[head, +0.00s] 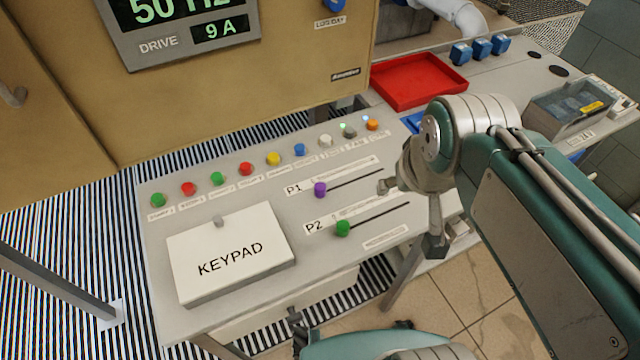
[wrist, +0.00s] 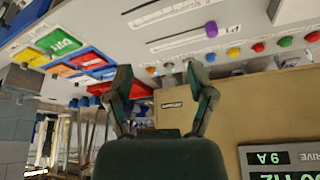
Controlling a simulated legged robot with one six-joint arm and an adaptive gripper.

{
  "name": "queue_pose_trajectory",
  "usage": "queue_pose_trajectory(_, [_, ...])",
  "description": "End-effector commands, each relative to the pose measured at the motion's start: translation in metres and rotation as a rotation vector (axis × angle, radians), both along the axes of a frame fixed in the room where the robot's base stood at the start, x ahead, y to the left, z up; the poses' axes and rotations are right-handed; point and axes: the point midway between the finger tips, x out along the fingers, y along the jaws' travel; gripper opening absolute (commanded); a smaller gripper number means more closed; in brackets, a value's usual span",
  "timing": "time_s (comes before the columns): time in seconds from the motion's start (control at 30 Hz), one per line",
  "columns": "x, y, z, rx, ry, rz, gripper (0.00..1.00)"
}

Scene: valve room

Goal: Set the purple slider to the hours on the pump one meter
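The purple slider (head: 320,190) is a round knob at the left end of the P1 slot on the grey sloping panel (head: 270,185). The wrist view shows the purple slider (wrist: 211,29) at the right end of its slot. My gripper (head: 386,186) is near the right end of the P1 slot, apart from the knob. In the wrist view my gripper (wrist: 157,72) has its two fingers spread with nothing between them. No meter labelled pump one can be made out. A drive display (head: 180,22) reads 50 Hz and 9 A.
A green slider (head: 343,229) sits at the left end of the P2 slot below. A row of coloured buttons (head: 246,169) runs behind the slots. A raised keypad box (head: 230,250) stands at the left. A red tray (head: 418,82) lies beyond the panel.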

Motion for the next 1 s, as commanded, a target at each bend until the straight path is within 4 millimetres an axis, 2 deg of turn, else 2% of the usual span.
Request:
queue_pose_trajectory(0.27, [0.051,0.037,-0.005,-0.008,0.159,0.079,0.71])
queue_pose_trajectory(0.6, [0.106,0.092,-0.033,-0.041,0.338,0.165,0.71])
queue_pose_trajectory(0.8, [0.120,0.113,-0.046,-0.058,0.395,0.192,0.71])
queue_pose_trajectory(1.0, [0.122,0.115,-0.058,-0.060,0.402,0.194,0.71])
